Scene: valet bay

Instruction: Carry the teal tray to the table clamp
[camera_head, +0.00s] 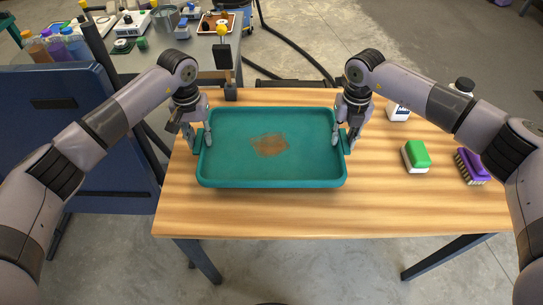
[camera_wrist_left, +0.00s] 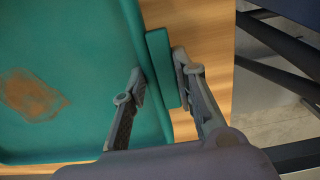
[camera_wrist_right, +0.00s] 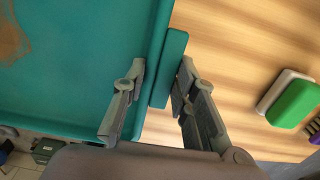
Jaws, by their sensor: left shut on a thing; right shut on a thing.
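The teal tray (camera_head: 230,172) is level over the wooden table, with a brown stain in its middle; I cannot tell if it touches the tabletop. My left gripper (camera_head: 199,142) is shut on the tray's left side handle, shown in the left wrist view (camera_wrist_left: 160,72). My right gripper (camera_head: 343,141) is shut on the right side handle, shown in the right wrist view (camera_wrist_right: 162,78). A dark upright piece with a yellow knob, which looks like the table clamp (camera_head: 225,57), stands at the table's back left edge, beyond the tray.
A grey bench (camera_head: 140,62) with bottles and instruments is behind left. A blue panel (camera_head: 60,125) stands left. The table's front strip is clear.

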